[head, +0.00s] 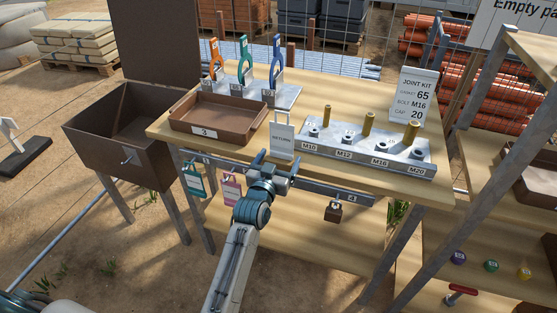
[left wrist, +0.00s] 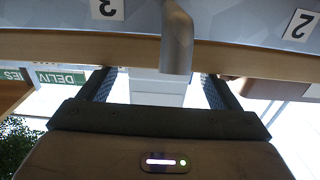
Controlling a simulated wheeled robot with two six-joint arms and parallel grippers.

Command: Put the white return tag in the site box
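The white return tag (head: 282,140) stands upright near the bench's front edge, its loop at the top. My left gripper (head: 275,160) is just in front of its lower part, with its fingers spread to either side. In the left wrist view, a pale block, probably the tag (left wrist: 158,88), lies between the two dark fingers (left wrist: 158,90) with a gap on each side. I cannot tell how deep it sits between them. The brown site box (head: 106,148) stands left of the bench with its lid up. My right gripper is not in view.
Teal (head: 194,180) and pink (head: 231,190) tags hang below the front rail (head: 325,188). A grey peg (left wrist: 177,40) juts close to the fingers.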

